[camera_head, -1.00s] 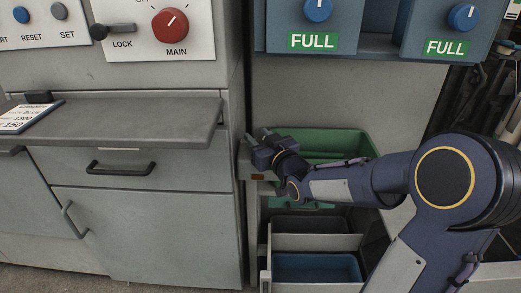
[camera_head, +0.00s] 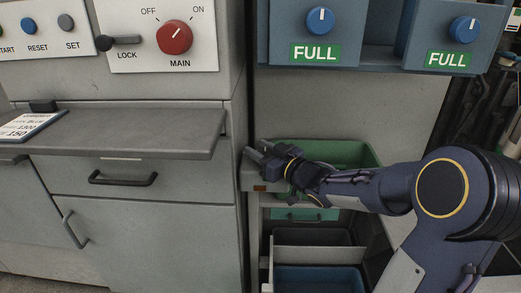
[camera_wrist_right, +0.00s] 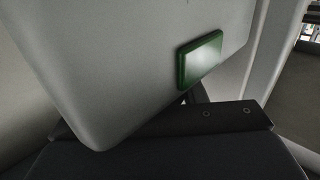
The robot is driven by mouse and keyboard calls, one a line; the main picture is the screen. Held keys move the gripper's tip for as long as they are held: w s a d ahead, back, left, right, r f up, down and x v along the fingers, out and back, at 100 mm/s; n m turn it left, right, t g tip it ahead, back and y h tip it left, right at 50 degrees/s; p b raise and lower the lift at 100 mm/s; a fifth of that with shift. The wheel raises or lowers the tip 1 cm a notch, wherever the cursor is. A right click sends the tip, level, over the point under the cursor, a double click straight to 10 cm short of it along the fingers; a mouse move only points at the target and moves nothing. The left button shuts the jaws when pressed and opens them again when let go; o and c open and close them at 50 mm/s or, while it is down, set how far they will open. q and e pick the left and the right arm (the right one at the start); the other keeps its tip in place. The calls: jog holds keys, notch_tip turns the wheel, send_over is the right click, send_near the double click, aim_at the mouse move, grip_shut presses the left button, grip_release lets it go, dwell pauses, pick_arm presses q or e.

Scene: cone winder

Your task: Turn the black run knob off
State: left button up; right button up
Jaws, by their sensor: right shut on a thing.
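No black run knob shows clearly in either view. A red MAIN knob (camera_head: 174,37) with OFF and ON marks sits on a white panel at the upper left. A black LOCK lever (camera_head: 121,41) is beside it. My right gripper (camera_head: 262,150) is below and right of these, at the left end of a green bin. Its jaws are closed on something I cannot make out. In the right wrist view a grey rounded panel (camera_wrist_right: 140,60) with a green square (camera_wrist_right: 200,60) fills the space before my gripper and hides the fingertips. My left gripper is not in view.
Two blue knobs (camera_head: 320,20) (camera_head: 465,29) sit above green FULL labels. A grey shelf (camera_head: 130,130) juts out at left above a drawer handle (camera_head: 123,179). The green bin (camera_head: 350,152) and a blue bin (camera_head: 320,279) are at the lower middle.

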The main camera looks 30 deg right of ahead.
jog(key=o, duration=1)
jog(key=shift+s, duration=0.1)
jog(key=p+v, duration=0.2)
jog(key=v, duration=0.5)
jog(key=shift+s+d, duration=0.15)
jog(key=shift+s, duration=0.2)
